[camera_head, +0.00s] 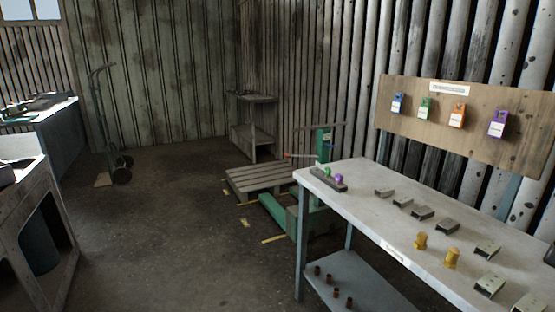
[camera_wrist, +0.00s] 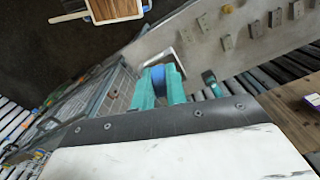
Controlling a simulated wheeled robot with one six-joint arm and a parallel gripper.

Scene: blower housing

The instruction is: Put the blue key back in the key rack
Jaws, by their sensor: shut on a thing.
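My gripper (camera_wrist: 159,88) shows in the wrist view as two teal fingers closed on a blue piece, the blue key (camera_wrist: 158,84). Most of the key is hidden between the fingers. In the head view the key rack (camera_head: 329,181) is a small grey block at the far left end of the grey table (camera_head: 370,190). A green key (camera_head: 327,172) and a purple key (camera_head: 339,178) stand in it. I cannot make out my gripper in the head view. The wrist view does not show clearly how far the key is from the rack.
Several metal blocks (camera_head: 422,212) and two yellow fittings (camera_head: 452,258) lie on the table. Blue, green, orange and purple tagged pieces hang on the wooden wall board (camera_head: 480,145). A green machine (camera_head: 323,150) stands behind the table's far end. The floor at left is open.

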